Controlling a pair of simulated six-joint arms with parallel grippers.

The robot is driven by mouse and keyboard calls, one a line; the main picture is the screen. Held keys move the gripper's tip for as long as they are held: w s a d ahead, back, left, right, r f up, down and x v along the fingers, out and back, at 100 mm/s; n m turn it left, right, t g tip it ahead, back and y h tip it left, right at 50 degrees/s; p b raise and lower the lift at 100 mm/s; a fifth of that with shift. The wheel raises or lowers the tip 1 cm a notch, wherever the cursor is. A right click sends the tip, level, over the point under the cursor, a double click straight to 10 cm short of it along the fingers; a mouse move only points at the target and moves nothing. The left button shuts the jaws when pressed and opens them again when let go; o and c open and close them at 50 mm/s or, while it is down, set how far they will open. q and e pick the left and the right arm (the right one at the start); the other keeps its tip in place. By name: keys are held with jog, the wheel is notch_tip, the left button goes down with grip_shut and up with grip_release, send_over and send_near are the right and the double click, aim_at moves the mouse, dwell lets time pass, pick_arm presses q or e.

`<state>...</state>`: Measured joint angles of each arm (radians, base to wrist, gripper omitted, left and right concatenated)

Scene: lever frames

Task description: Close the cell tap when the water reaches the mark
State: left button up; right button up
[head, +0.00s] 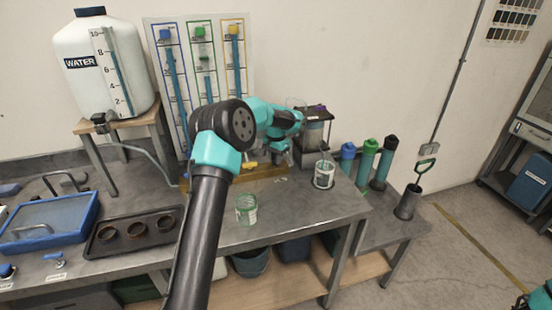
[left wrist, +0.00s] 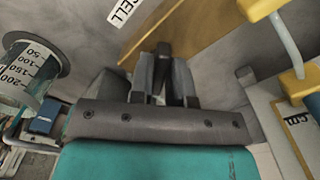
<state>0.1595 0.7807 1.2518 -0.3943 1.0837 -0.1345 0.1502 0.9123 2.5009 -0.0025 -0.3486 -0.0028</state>
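My left arm reaches over the bench in the head view. Its gripper (left wrist: 164,62) is down by the wooden board, mostly hidden there behind my own arm. In the left wrist view a small dark block (left wrist: 163,49) shows at the fingertips. I cannot tell whether it is the tap's lever or whether the fingers press on it. A "CELL" label (left wrist: 125,10) lies just beyond; the tap itself is not clearly visible. A clear cell-like vessel (head: 315,132) stands behind the gripper. A graduated clear beaker (left wrist: 32,66) shows at left; its water level is unclear. My right gripper is out of view.
A white water tank (head: 88,60) stands on a stool at left. A panel with blue, green and yellow tubes (head: 187,88) stands behind. Beakers stand at the bench front (head: 246,209) and right (head: 324,174). Capped cylinders (head: 367,160) are farther right. A blue tray (head: 48,224) lies left.

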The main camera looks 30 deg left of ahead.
pick_arm(q)
grip_shut()
jog(key=shift+m, duration=0.3)
jog(key=shift+a+m, duration=0.15)
jog(key=shift+m, duration=2.95)
jog(key=shift+o, duration=2.3)
grip_release()
